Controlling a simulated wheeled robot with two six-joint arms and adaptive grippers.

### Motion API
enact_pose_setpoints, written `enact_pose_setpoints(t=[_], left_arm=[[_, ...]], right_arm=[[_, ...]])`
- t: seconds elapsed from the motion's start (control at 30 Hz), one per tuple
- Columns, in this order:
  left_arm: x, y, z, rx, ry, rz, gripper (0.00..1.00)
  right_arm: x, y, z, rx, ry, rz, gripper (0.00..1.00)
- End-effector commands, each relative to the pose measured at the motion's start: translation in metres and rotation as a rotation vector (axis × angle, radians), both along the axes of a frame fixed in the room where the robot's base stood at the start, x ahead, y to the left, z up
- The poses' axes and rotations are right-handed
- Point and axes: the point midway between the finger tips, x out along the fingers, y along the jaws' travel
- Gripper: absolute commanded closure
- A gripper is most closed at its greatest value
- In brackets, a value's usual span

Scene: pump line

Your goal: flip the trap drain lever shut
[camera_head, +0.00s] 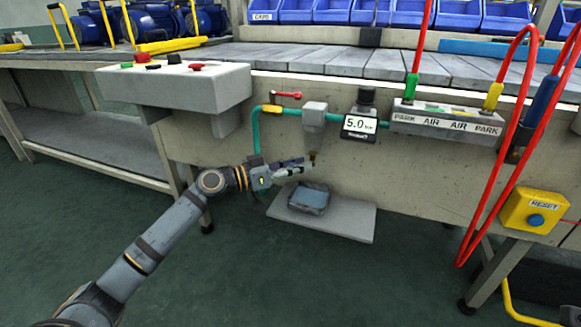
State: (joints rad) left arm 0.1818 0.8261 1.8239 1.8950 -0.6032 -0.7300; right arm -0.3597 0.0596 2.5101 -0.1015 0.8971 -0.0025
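The trap (315,115) is a light grey block on the teal air line, on the front panel below the bench. A small brass-coloured drain (312,156) hangs under it. The drain's lever is too small to make out, and the gripper partly covers that spot. My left gripper (303,167) reaches in from the left, its fingertips just beside and slightly below the drain. I cannot tell whether they touch it, or whether the fingers are open or shut. My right gripper is not in view.
A grey-blue tub (309,198) sits on a low shelf (347,218) under the trap. A red valve handle (287,95) is left of the trap, a 5.0 gauge (360,126) right of it. Red hoses (490,160) hang at right.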

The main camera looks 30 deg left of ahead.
Motion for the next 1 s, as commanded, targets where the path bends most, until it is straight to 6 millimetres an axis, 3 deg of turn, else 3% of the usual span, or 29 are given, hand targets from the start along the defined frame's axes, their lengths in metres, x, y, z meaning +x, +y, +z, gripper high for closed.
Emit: enact_pose_setpoints(t=[0.33,1.0], left_arm=[[-0.025,0.020,-0.001,0.004,0.001,-0.004,0.69],[-0.027,0.022,0.000,-0.001,0.002,0.000,0.69]], right_arm=[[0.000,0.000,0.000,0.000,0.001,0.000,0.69],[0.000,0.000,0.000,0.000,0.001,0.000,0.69]])
